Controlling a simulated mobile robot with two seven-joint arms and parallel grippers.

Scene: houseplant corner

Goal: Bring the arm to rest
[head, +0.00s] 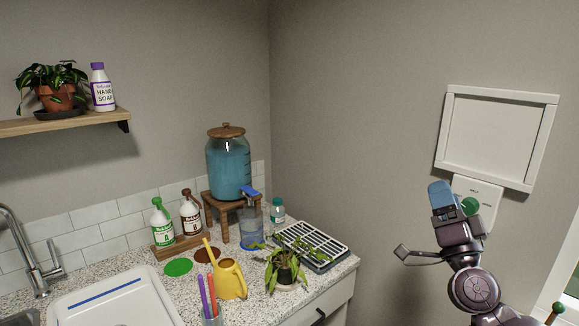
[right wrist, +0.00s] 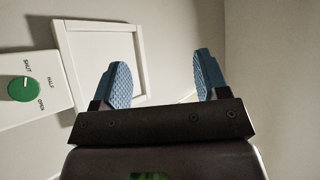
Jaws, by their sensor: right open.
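My right gripper (head: 441,196) is raised at the right of the head view, in front of the wall. In the right wrist view, its two blue fingers (right wrist: 163,78) stand wide apart with nothing between them. A white wall plate (head: 481,190) with a green knob (head: 470,206) is just behind and right of the gripper in the head view. The knob also shows at the left of the right wrist view (right wrist: 24,88), apart from the fingers, beside the words SHUT, HALF and OPEN. My left gripper is not in view.
A white framed panel (head: 497,138) is on the wall above the plate. The counter at left holds a blue-filled dispenser (head: 228,166), a yellow watering can (head: 230,279), a potted plant (head: 285,272), a black tray (head: 315,246) and bottles. The wall between counter and gripper is bare.

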